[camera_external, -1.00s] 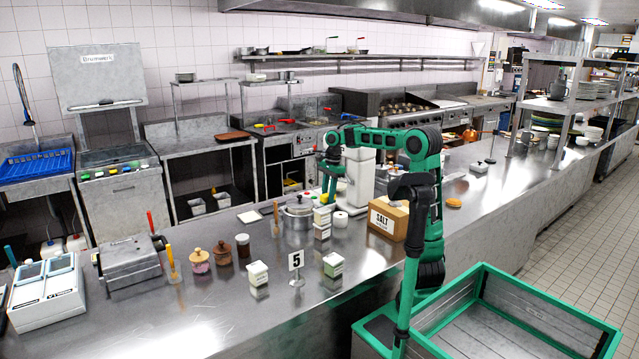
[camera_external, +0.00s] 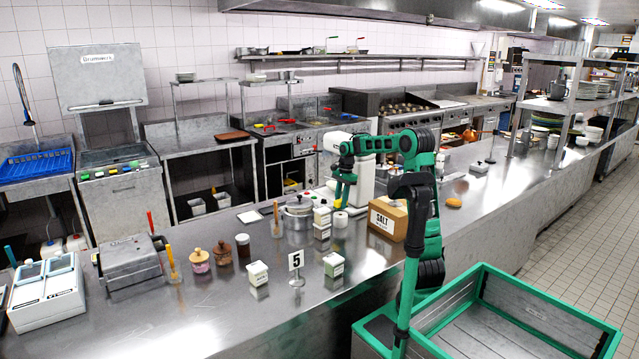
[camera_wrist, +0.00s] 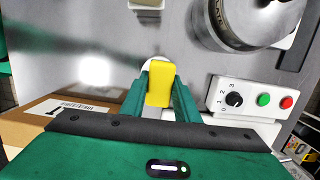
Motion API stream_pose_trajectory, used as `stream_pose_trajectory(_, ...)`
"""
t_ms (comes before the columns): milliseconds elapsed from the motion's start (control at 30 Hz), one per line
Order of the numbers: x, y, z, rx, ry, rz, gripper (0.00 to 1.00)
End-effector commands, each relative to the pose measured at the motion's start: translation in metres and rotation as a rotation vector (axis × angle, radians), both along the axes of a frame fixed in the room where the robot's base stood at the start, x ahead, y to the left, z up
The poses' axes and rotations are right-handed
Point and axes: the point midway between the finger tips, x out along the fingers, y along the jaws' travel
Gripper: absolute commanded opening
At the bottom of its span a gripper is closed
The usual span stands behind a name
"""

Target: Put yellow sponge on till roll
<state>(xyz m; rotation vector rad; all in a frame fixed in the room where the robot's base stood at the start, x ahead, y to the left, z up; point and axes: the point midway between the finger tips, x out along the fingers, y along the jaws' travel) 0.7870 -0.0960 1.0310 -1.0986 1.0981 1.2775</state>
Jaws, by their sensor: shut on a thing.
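The yellow sponge (camera_wrist: 160,84) is held upright between the two green fingers of my gripper (camera_wrist: 160,92) in the wrist view. In the external view my gripper (camera_external: 342,188) points down with the yellow sponge (camera_external: 339,191) at its tips. The white till roll (camera_external: 340,219) stands on the steel counter just below the sponge, with a small gap seen between them. In the wrist view a white round edge, which looks like the till roll (camera_wrist: 146,72), shows behind the sponge, mostly hidden by it and the fingers.
A cardboard salt box (camera_external: 388,218) stands right of the roll. Small labelled tubs (camera_external: 322,221) and a lidded pot (camera_external: 298,211) stand to the left. A white machine with a dial and buttons (camera_wrist: 245,100) is close beside my gripper. The front counter holds a number 5 sign (camera_external: 296,262).

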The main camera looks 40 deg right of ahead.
Motion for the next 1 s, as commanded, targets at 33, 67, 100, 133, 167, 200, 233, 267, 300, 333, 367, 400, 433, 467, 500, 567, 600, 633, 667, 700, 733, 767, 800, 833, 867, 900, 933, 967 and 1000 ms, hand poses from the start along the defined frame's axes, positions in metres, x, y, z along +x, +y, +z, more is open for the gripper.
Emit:
stream_pose_trajectory(33,-0.001,0.0,-0.007,0.001,0.004,0.0,0.04)
stream_pose_trajectory(67,-0.001,0.0,-0.011,0.001,0.004,-0.001,0.04)
stream_pose_trajectory(100,-0.001,0.0,-0.017,0.0,0.004,-0.002,0.04)
stream_pose_trajectory(133,-0.001,0.0,-0.022,0.001,0.005,-0.002,0.04)
stream_pose_trajectory(167,-0.001,0.0,-0.026,0.001,0.004,-0.001,0.04)
stream_pose_trajectory(200,-0.001,0.0,-0.03,0.001,0.004,0.0,0.04)
stream_pose_trajectory(233,-0.001,0.0,-0.032,0.001,0.003,0.0,0.04)
stream_pose_trajectory(267,-0.001,0.0,-0.033,0.0,0.002,0.0,0.04)
stream_pose_trajectory(300,0.0,0.0,-0.034,0.0,0.001,0.0,0.04)
stream_pose_trajectory(333,0.0,0.0,-0.034,0.0,0.0,-0.001,0.04)
stream_pose_trajectory(367,0.0,0.0,-0.033,0.0,0.0,-0.001,0.04)
stream_pose_trajectory(400,0.0,0.0,-0.033,0.0,0.0,-0.001,0.04)
stream_pose_trajectory(433,0.0,0.0,-0.033,0.0,0.0,-0.001,0.04)
stream_pose_trajectory(467,0.0,0.0,-0.033,0.0,0.0,-0.001,0.04)
stream_pose_trajectory(500,0.0,0.0,-0.034,0.0,0.001,-0.001,0.04)
stream_pose_trajectory(567,0.0,0.0,-0.035,0.0,0.001,-0.001,0.04)
stream_pose_trajectory(600,0.0,0.0,-0.035,0.0,0.001,-0.001,0.31)
stream_pose_trajectory(633,0.0,0.0,-0.035,0.0,0.0,-0.001,0.38)
stream_pose_trajectory(667,0.0,0.0,-0.035,0.0,0.0,-0.001,0.45)
stream_pose_trajectory(700,0.0,0.0,-0.035,0.0,0.0,-0.001,0.47)
stream_pose_trajectory(733,0.0,0.0,-0.035,0.0,0.0,-0.001,0.47)
stream_pose_trajectory(767,0.0,0.0,-0.035,0.0,0.0,-0.001,0.47)
stream_pose_trajectory(800,0.0,0.0,-0.035,0.0,0.001,-0.001,0.47)
stream_pose_trajectory(833,0.0,0.0,-0.035,0.0,0.001,-0.001,0.47)
stream_pose_trajectory(867,0.0,0.0,-0.035,0.0,0.001,-0.001,0.47)
stream_pose_trajectory(900,0.0,0.0,-0.035,0.0,0.001,-0.001,0.47)
stream_pose_trajectory(933,0.0,0.0,-0.035,0.0,0.001,-0.001,0.47)
stream_pose_trajectory(967,0.0,0.0,-0.035,0.0,0.0,-0.001,0.47)
stream_pose_trajectory(1000,0.0,0.0,-0.033,0.0,0.0,-0.001,0.47)
